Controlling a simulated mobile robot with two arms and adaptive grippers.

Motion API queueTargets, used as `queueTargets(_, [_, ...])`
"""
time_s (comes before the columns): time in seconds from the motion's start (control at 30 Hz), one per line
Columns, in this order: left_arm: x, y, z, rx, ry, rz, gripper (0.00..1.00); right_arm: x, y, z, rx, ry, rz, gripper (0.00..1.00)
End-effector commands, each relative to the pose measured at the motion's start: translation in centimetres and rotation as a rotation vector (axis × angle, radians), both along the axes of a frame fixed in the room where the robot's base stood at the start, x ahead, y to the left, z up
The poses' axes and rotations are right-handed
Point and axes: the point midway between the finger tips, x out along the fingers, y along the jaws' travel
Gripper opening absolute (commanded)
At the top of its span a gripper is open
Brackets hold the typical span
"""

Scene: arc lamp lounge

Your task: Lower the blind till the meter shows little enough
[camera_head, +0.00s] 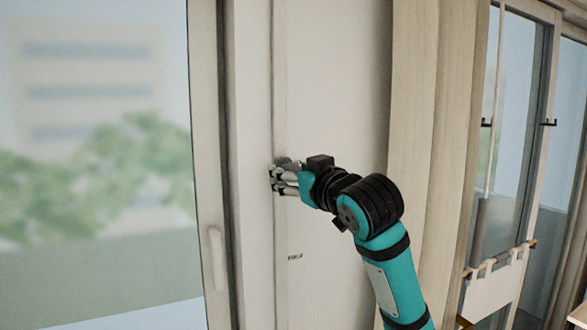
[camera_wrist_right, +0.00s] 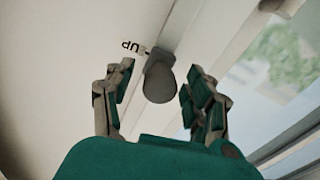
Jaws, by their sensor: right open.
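My right gripper (camera_head: 280,179) is at the pale wall strip beside the window frame. In the right wrist view my right gripper (camera_wrist_right: 157,97) is open, with one finger on each side of a grey rounded knob (camera_wrist_right: 160,82). The knob sits on the pale strip, with dark lettering that seems to read "UP", upside down, beside it. I cannot tell whether the fingers touch the knob. In the head view the gripper hides most of the knob. No meter shows, and I cannot make out the blind. My left gripper is not in view.
A large window (camera_head: 95,130) with a white handle (camera_head: 217,258) is on the left. Small lettering (camera_head: 295,257) is on the panel below the gripper. A beige curtain (camera_head: 420,120) hangs right of the panel, with glazed doors (camera_head: 515,110) beyond.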

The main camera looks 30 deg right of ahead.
Motion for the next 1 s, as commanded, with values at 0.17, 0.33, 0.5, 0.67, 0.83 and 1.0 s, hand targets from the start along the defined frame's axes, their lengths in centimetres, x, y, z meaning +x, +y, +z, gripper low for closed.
queueTargets(0.17, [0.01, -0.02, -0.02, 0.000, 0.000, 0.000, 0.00, 0.02, 0.01, -0.02, 0.000, 0.000, 0.000, 0.55])
queueTargets(0.33, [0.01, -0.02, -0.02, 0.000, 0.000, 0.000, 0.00, -0.01, 0.00, 0.00, 0.000, -0.001, 0.000, 0.38])
queueTargets(0.5, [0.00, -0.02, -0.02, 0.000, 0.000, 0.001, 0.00, -0.02, -0.01, 0.02, 0.001, -0.001, 0.000, 0.16])
queueTargets(0.67, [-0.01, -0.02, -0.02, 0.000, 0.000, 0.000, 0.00, -0.02, -0.02, 0.02, 0.001, -0.001, 0.000, 0.00])
queueTargets(0.83, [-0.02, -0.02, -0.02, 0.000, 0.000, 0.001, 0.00, -0.02, -0.01, 0.03, 0.001, -0.001, -0.001, 0.00])
queueTargets(1.0, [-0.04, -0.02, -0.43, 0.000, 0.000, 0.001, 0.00, -0.01, -0.02, -0.53, 0.002, 0.000, 0.000, 0.00])
